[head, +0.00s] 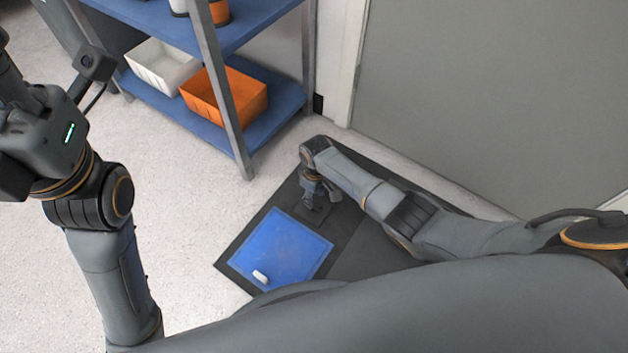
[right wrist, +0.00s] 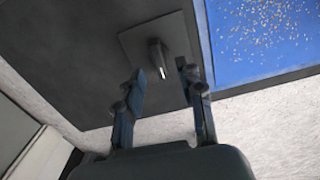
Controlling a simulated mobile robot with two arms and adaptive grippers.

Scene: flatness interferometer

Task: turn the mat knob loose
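The mat knob (right wrist: 158,58) is a small dark grey grip with a pale mark at its end. It stands on a square grey plate (right wrist: 130,42) on the dark mat (right wrist: 60,75). My right gripper (right wrist: 160,72) is open, its two fingers apart and empty. In the right wrist view the knob shows ahead of the gap between the fingertips; I see no contact. In the head view the right gripper (head: 318,195) points down over the plate and hides the knob. Only part of my left gripper (head: 10,80) shows at the left edge; its fingertips are not clear.
A blue panel (head: 265,245) with a small white piece (head: 260,276) lies on the mat beside the plate. A blue shelf unit (head: 275,95) holds a white bin (head: 150,68) and an orange bin (head: 245,95). A grey wall panel (head: 490,90) stands behind. Pale floor at left is clear.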

